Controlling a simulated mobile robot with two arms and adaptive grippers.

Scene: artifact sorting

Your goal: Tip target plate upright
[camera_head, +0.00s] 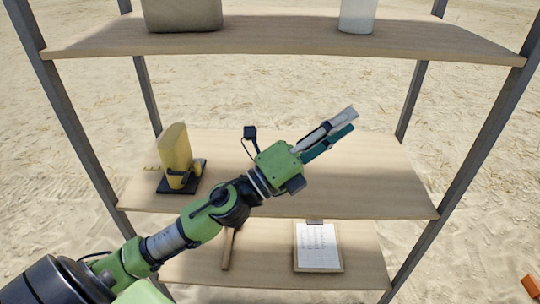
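My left gripper (336,124) reaches across the middle shelf (375,185) from the lower left and points to the upper right. A pale grey piece and a teal strip (328,144) lie side by side at its end. I cannot tell whether the teal strip is a finger or something held, nor whether the gripper is open or shut. A yellow slab (175,150) stands upright in a black stand (183,176) at the left of the middle shelf, apart from the gripper. I cannot tell for sure which thing is the target plate. My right gripper is not in view.
The top shelf (290,42) carries a grey-brown block (182,14) and a white container (357,14). On the bottom shelf are a clipboard with paper (318,247) and a wooden-handled tool (229,246). Dark metal posts frame the rack. The middle shelf's right side looks bare.

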